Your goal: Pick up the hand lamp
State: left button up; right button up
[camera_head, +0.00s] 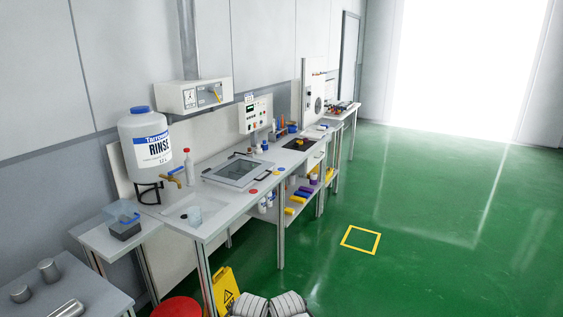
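I cannot make out a hand lamp for certain in the head view. Small items on the far part of the long workbench (228,212) are too small to name, among them an orange upright item (283,127) and dark items on the far end table (345,106). A metal object (68,308) at the bottom left is cut off by the picture edge, and I cannot tell what it is.
A large rinse tank (146,142) stands over the bench's near end. A red round top (177,307) and a yellow floor sign (226,288) stand by the bench's near legs. The green floor (440,220) to the right is clear, with a yellow square marking (361,240).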

aim_at(290, 211)
jog(key=i+l+z, duration=0.4)
jog(key=i, duration=0.35)
jog(key=i+z, duration=0.4)
jog(key=i, duration=0.35)
jog(key=i+u, duration=0.15)
jog(key=i, duration=0.45)
jog(key=i+l+u, duration=0.1)
jog(key=i, duration=0.5)
jog(key=i+l+u, duration=0.15)
jog(key=i, duration=0.45)
jog(key=i+l+u, duration=0.3)
jog(key=i, duration=0.15)
jog(key=i+l+u, duration=0.35)
jog(key=i+j, duration=0.1)
